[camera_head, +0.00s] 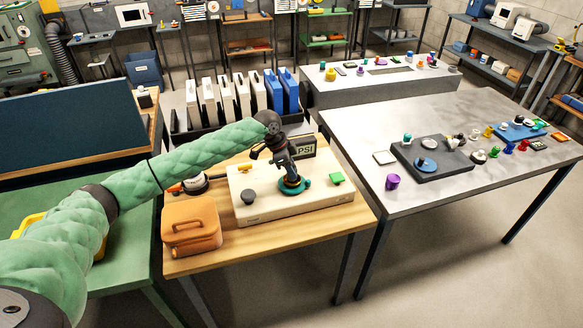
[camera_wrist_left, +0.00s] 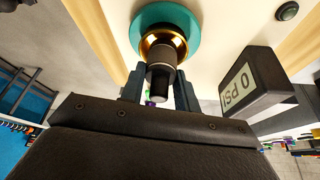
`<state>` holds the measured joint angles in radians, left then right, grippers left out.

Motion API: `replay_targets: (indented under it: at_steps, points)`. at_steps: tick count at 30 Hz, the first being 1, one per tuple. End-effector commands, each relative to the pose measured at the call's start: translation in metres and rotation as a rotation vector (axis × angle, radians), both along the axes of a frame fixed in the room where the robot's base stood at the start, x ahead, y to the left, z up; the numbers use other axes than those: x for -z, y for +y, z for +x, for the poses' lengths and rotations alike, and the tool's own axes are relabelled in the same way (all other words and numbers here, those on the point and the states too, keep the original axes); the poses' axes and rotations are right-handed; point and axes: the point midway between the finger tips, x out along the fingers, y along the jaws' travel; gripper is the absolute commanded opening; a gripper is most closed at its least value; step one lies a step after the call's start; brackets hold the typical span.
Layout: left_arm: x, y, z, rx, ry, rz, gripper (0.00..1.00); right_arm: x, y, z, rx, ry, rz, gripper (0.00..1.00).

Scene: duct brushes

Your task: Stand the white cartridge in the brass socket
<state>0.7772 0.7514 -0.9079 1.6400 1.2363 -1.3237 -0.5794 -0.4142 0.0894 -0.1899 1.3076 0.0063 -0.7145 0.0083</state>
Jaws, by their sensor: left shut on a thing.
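My left gripper (camera_head: 284,166) is over the cream box (camera_head: 320,207), just above a teal ring (camera_head: 292,188). In the left wrist view the gripper (camera_wrist_left: 159,92) is shut on a dark grey cylinder (camera_wrist_left: 160,58). The cylinder's far end lines up with the brass socket (camera_wrist_left: 176,41) inside the teal ring (camera_wrist_left: 165,9). I cannot tell whether that end is inside the socket or only in front of it. The cylinder looks dark, and I can make out no white cartridge. My right gripper is not in view.
A PSI display (camera_head: 306,149) stands close behind the gripper. A green button (camera_head: 337,178) and a dark knob (camera_head: 249,196) flank the teal ring on the box. An orange case (camera_head: 190,225) sits at the left. The grey table (camera_head: 430,205) at right holds many small parts.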

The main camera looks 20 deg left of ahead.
Motion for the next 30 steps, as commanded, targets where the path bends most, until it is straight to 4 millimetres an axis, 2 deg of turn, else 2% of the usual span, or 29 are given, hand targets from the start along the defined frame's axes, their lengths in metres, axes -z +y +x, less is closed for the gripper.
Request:
replay_targets:
  at_steps: [6, 20, 21, 24, 30]
  points:
    - [0.008, -0.001, 0.000, 0.001, -0.002, -0.001, 0.09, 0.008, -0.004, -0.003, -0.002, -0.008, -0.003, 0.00]
    - [0.014, 0.000, 0.000, 0.000, -0.001, -0.001, 0.09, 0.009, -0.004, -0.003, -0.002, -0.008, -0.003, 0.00]
    - [0.015, 0.000, 0.000, 0.001, -0.002, -0.001, 0.33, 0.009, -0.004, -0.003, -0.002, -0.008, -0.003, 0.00]
    - [0.015, 0.000, 0.000, 0.001, -0.002, -0.001, 0.53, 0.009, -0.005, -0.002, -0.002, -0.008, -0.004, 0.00]
    - [0.015, 0.000, 0.000, 0.000, -0.001, 0.000, 0.53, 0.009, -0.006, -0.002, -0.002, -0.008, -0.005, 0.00]
